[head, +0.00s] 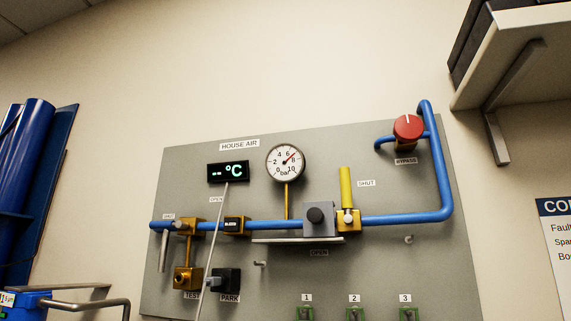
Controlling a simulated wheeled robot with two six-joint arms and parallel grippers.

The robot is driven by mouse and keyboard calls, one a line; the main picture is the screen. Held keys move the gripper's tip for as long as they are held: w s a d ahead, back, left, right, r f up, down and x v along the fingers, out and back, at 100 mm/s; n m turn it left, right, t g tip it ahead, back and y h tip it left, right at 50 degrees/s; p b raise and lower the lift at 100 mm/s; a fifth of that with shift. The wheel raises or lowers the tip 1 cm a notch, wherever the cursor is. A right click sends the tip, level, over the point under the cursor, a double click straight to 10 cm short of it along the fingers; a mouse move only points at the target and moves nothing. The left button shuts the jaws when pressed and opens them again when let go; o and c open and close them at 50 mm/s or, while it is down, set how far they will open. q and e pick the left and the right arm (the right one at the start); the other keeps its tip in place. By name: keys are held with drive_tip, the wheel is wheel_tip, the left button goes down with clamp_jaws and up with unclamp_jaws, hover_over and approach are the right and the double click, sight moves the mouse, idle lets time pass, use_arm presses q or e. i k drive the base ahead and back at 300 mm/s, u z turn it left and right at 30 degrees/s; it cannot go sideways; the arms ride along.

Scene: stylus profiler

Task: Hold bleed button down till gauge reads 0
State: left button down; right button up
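The round gauge (285,162) is in the upper middle of the grey HOUSE AIR panel. I cannot clearly tell a separate button there. Neither of my grippers is in view, and nothing touches the panel's controls.
The panel (400,270) also carries a °C display (228,172), a red BYPASS knob (408,127), a yellow lever (346,187) by a SHUT label, and a brass TEST fitting (187,278). A thin pale rod or cable (213,245) crosses the pipe. A shelf (515,55) juts out at upper right.

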sight(231, 224)
drive_tip(key=k, duration=1)
drive_tip(key=u, duration=0.75)
drive_tip(key=i, duration=0.85)
drive_tip(key=z, duration=1.15)
